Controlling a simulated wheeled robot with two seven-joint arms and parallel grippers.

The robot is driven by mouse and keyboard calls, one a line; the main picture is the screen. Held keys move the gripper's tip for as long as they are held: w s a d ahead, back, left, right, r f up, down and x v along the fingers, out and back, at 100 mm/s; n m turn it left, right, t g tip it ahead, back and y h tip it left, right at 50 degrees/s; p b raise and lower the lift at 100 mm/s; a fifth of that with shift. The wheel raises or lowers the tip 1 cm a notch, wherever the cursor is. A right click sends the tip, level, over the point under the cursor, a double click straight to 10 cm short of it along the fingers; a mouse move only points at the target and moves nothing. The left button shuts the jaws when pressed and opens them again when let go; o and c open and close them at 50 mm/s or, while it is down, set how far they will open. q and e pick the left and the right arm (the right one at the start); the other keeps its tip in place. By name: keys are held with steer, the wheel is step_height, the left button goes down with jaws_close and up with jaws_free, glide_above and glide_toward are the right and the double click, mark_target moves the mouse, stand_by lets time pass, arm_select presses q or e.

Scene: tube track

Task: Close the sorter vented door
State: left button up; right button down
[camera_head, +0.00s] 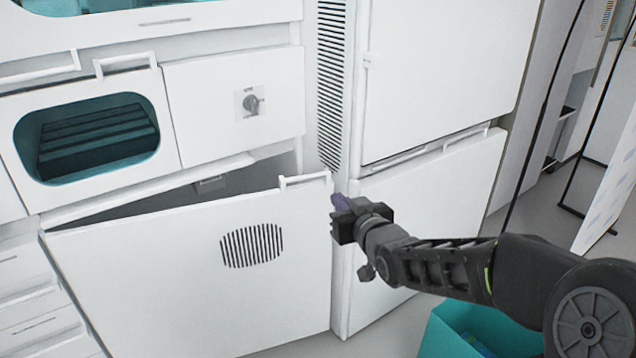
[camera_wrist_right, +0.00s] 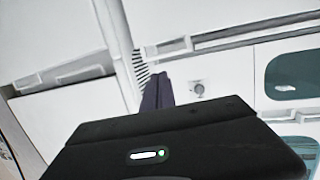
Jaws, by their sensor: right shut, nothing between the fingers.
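The sorter's vented door (camera_head: 150,270) is a white panel with an oval slotted grille (camera_head: 252,246) and a small bar handle (camera_head: 303,180) at its upper right. It stands partly open, swung out from the cabinet, with a dark gap above its top edge. Its top also shows in the right wrist view (camera_wrist_right: 215,18), which looks upside down. My right gripper (camera_head: 338,201) is shut and empty, just right of the door's free edge. Its fingers also show in the right wrist view (camera_wrist_right: 156,92). Whether they touch the door cannot be told. My left gripper is not in view.
Above the door are a teal-lined window compartment (camera_head: 88,138) and a panel with a dark knob (camera_head: 250,103). A tall white cabinet (camera_head: 425,70) with a slotted side strip stands right of it. A teal bin (camera_head: 450,338) sits on the floor below my right arm.

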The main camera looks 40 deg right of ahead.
mark_target(314, 177)
steer(key=shift+w, duration=0.1)
steer(key=b+x, duration=0.2)
steer(key=x, duration=1.2)
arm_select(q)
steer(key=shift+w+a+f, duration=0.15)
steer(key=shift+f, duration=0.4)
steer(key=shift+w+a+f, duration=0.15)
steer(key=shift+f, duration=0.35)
arm_select(e)
steer(key=shift+d, duration=0.1)
